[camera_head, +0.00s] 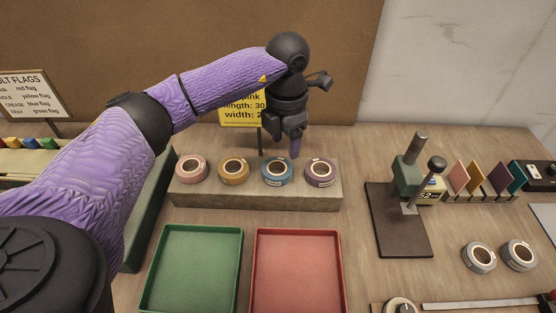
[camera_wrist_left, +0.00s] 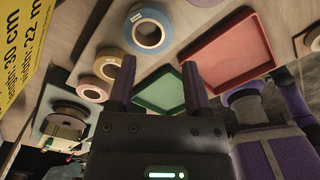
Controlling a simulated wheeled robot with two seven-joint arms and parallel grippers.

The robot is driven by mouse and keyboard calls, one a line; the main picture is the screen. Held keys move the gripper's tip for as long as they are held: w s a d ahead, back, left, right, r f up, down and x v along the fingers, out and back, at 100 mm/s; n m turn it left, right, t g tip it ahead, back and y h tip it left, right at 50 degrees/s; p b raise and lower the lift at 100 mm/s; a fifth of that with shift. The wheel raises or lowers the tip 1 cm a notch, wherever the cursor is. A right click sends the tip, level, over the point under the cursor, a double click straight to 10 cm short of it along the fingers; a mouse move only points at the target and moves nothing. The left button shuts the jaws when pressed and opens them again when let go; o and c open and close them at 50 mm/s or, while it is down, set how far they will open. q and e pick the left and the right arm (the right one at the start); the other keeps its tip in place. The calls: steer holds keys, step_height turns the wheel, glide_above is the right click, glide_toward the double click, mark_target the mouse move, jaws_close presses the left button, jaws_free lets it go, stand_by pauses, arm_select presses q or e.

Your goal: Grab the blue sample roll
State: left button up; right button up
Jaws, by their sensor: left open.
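The blue sample roll (camera_head: 277,171) lies flat on a raised block (camera_head: 255,200), third from the left in a row of rolls. It also shows in the left wrist view (camera_wrist_left: 147,30), above and left of the fingertips. My left gripper (camera_head: 294,146) is open, above and behind the block, between the blue and purple rolls in the picture. In the left wrist view its two fingers (camera_wrist_left: 160,72) stand apart with nothing held between them. My right gripper is in neither view.
An orange roll (camera_head: 233,171) and a pink roll (camera_head: 190,168) lie left of the blue one; a purple roll (camera_head: 320,172) lies right. A yellow sign (camera_head: 241,111) stands behind. Green (camera_head: 192,268) and red (camera_head: 298,270) trays are in front. A dark-based stand (camera_head: 399,220) is right.

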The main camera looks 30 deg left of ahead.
mark_target(284, 175)
arm_select(q)
steer(key=f, duration=0.2)
steer(key=s+f+b, duration=0.1)
steer(key=f, duration=0.2)
steer(key=f+b, duration=0.1)
steer(key=f, duration=0.2)
steer(key=shift+s+d, duration=0.2)
steer(key=shift+d, duration=0.15)
steer(key=shift+w+f, duration=0.1)
steer(key=shift+f, duration=0.2)
steer(key=shift+r, duration=0.1)
steer(key=shift+c, duration=0.5)
steer(key=c, duration=0.7)
jaws_close()
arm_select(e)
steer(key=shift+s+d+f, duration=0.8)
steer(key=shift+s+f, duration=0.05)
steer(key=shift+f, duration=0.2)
